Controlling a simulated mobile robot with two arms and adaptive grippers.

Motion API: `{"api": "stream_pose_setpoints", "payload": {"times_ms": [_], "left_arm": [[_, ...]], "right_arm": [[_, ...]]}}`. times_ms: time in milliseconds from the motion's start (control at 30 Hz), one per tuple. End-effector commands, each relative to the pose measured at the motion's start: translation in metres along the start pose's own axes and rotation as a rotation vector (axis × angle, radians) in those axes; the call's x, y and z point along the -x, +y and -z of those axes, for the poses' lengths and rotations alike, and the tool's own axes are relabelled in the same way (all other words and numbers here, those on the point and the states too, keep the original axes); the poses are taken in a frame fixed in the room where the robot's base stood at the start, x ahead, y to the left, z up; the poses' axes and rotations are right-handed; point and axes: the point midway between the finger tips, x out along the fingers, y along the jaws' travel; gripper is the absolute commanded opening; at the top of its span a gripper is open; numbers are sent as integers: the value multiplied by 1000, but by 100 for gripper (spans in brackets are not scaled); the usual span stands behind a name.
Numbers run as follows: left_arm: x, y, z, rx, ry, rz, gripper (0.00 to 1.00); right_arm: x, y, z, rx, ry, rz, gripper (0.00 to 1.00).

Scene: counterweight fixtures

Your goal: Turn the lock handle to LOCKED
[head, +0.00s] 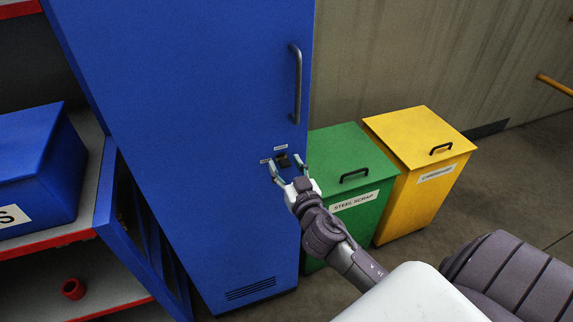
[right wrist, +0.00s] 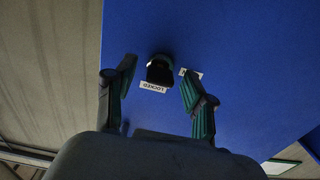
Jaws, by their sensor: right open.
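The lock handle (head: 283,160) is a small dark knob on the blue cabinet door (head: 200,90), below the long door handle. In the right wrist view the lock handle (right wrist: 160,70) is a short black piece, and the LOCKED label (right wrist: 153,87) reads upside down beside it. A second label (right wrist: 188,72) is partly hidden by a finger. I cannot tell which label the handle points to. My right gripper (head: 286,168) is open, its fingers on either side of the lock handle with visible gaps. My left gripper is not in view.
A long black door handle (head: 297,85) runs up the door's right edge. A green STEEL SCRAP bin (head: 335,150) and a yellow bin (head: 420,130) stand right of the cabinet. A shelf with a blue box (head: 35,160) and a red ring (head: 73,289) is at left.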

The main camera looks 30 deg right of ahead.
Motion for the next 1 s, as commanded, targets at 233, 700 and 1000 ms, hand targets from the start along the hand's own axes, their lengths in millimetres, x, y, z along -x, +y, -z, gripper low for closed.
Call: {"api": "stream_pose_setpoints", "payload": {"times_ms": [233, 700, 1000], "left_arm": [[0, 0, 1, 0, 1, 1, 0], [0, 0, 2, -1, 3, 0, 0], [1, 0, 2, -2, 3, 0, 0]], "right_arm": [[0, 0, 0, 1, 0, 0, 44], [0, 0, 0, 8, 0, 1, 0], [0, 0, 0, 118, 0, 1, 0]]}}
